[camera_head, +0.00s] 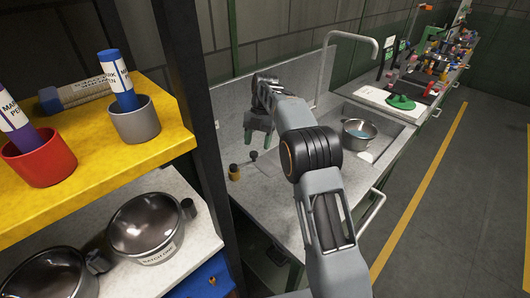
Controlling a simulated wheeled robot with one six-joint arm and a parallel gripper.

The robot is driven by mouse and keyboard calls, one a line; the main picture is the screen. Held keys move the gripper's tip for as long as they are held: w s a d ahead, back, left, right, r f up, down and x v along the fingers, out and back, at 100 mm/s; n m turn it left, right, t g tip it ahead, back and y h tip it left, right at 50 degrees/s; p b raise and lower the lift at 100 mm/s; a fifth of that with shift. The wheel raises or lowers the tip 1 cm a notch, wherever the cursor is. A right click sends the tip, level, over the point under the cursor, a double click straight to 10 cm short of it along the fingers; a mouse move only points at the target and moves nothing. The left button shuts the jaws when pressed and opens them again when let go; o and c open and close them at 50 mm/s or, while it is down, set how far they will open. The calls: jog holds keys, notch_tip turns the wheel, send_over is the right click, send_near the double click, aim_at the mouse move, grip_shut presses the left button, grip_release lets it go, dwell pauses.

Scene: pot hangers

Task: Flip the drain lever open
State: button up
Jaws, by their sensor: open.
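A small lever-like rod with a dark round knob (253,156) rises from the grey counter of the sink unit; I take it for the drain lever. It is small, and I cannot tell its exact position. My gripper (259,138) is open and points down just above and behind the knob in the picture, apparently apart from it. A short brass-coloured piece with a dark top (234,173) stands on the counter to the left of the knob. The sink basin (392,128) holds a metal pot (358,134) with bluish contents. My arm hides part of the counter.
A tall faucet (350,37) arches over the sink. A dark post (195,120) and a yellow shelf (100,155) with pen cups stand at left; metal pots (146,226) sit on the lower shelf. A cluttered bench (425,85) lies behind. The floor (450,215) at right is clear.

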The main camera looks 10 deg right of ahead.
jog(key=s+r+b, duration=0.2)
jog(key=s+r, duration=0.1)
jog(key=s, duration=0.4)
jog(key=shift+s+d+r, duration=0.15)
jog(key=shift+s+d, duration=0.2)
jog(key=shift+d, duration=0.05)
